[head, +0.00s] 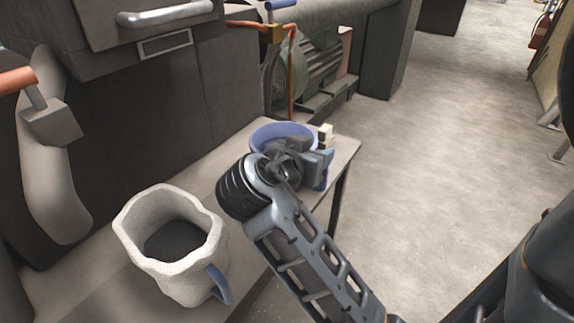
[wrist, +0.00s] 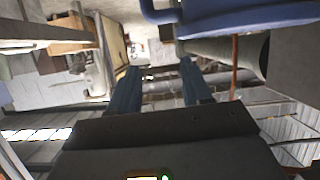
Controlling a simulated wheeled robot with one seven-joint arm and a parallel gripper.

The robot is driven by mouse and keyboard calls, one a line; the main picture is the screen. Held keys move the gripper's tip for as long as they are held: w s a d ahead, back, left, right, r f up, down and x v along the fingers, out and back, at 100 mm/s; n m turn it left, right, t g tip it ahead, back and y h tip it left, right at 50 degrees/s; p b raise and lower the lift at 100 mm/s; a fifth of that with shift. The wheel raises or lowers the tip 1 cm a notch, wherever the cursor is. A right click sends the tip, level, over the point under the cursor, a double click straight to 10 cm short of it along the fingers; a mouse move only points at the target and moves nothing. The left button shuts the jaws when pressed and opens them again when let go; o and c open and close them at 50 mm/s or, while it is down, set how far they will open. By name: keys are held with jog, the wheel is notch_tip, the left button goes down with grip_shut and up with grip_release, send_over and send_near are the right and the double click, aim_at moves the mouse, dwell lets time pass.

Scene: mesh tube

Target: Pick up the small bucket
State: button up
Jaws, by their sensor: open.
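A blue, round, open-topped vessel, seemingly the small bucket (head: 283,131), stands near the far end of the narrow table. My arm and gripper cover much of its front and right side in the head view. My gripper (wrist: 159,78) is open, with two blue-grey fingers apart and nothing between them. In the head view it is beside the vessel's right side; I cannot tell whether they touch. A blue body, likely this vessel, with a curved handle-like part also fills the upper right of the wrist view (wrist: 245,17).
A larger white, rough vessel (head: 150,227) with a blue handle stands nearer on the table (head: 226,185). A dark machine cabinet (head: 150,115) lines the left side. A green motor (head: 310,72) sits behind the table. Open concrete floor (head: 430,140) lies to the right.

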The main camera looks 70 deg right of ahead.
jog(key=shift+m+g, duration=0.5)
jog(key=f, duration=0.7)
jog(key=shift+s+d+f, duration=0.2)
jog(key=shift+s+f, duration=0.1)
jog(key=shift+f, duration=0.05)
jog(key=shift+x, duration=1)
jog(key=shift+p+x, duration=0.75)
jog(key=shift+x, duration=1.95)
jog(key=shift+r, duration=0.15)
jog(key=shift+c, duration=0.5)
grip_shut()
